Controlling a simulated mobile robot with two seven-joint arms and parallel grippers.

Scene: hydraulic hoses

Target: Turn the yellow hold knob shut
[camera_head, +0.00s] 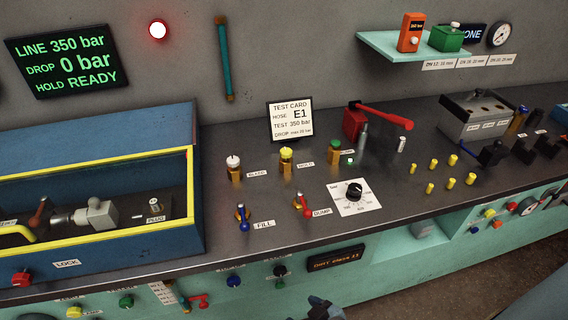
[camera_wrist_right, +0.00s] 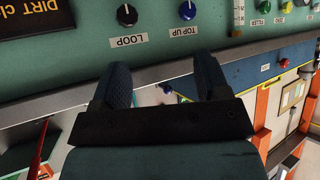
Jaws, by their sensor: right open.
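The yellow hold knob (camera_head: 286,154) tops a brass valve on the dark bench top, left of the HOLD label (camera_head: 306,164). Its exact turn position is too small to tell. My right gripper (camera_wrist_right: 163,82) is open in the right wrist view, with nothing between its two dark fingers. It is by the bench's teal front panel, near the LOOP and TOP UP knobs. A dark part at the bottom edge of the head view (camera_head: 325,309) appears to be this gripper, well below and in front of the yellow knob. My left gripper is not in view.
A white-topped valve (camera_head: 233,162) and a green-topped valve (camera_head: 334,147) flank the hold valve. The blue FILL lever (camera_head: 243,222) and red DUMP lever (camera_head: 303,204) stand in front. A test card (camera_head: 290,116) is behind. The blue box (camera_head: 100,180) is at left.

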